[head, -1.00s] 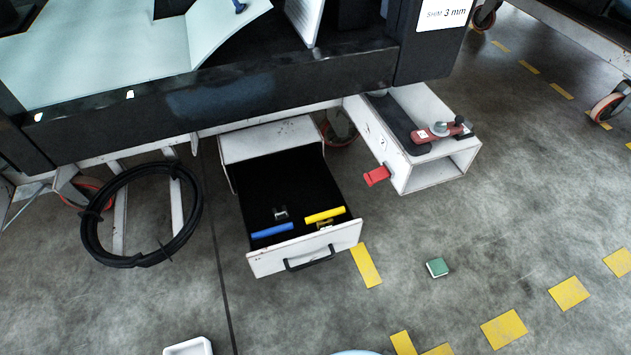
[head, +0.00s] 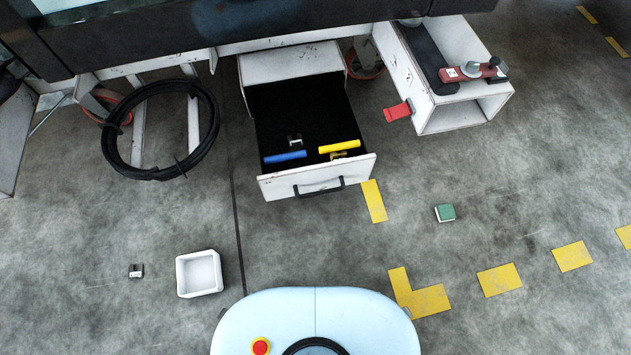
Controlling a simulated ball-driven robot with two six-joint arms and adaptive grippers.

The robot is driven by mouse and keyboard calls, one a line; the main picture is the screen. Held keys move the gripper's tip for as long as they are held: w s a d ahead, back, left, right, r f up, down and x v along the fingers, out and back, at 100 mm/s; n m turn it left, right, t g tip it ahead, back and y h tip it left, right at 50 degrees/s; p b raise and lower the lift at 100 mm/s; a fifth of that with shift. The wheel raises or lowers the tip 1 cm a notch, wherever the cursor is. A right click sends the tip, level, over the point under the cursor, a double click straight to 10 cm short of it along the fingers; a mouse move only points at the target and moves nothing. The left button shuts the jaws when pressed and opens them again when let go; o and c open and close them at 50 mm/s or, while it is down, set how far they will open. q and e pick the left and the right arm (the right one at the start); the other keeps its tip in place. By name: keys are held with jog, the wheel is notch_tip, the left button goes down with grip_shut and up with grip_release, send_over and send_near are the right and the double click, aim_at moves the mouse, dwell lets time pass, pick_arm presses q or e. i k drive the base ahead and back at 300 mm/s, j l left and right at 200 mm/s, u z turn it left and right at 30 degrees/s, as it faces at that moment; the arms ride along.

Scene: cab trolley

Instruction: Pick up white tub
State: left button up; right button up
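The white tub (head: 181,277) is a small, open, square container on the grey floor at the lower left of the head view. It stands upright and looks empty. It is just left of a dark floor seam and of my pale blue base. Neither of my grippers shows in the head view.
A drawer (head: 318,186) stands open with a blue and a yellow cylinder inside. A small metal-and-dark block (head: 136,271) lies left of the tub. A green block (head: 445,213) lies right. A black hose coil (head: 112,133) hangs at upper left.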

aim_at(199, 273)
jog(key=k+u, duration=0.2)
jog(key=u, duration=0.25)
jog(key=k+u, duration=0.25)
jog(key=u, duration=0.25)
jog(key=k+j+u, duration=0.1)
jog(key=u, duration=0.35)
jog(key=i+j, duration=0.15)
jog(key=i, duration=0.2)
jog(key=i+j+u, duration=0.15)
jog(key=i, duration=0.25)
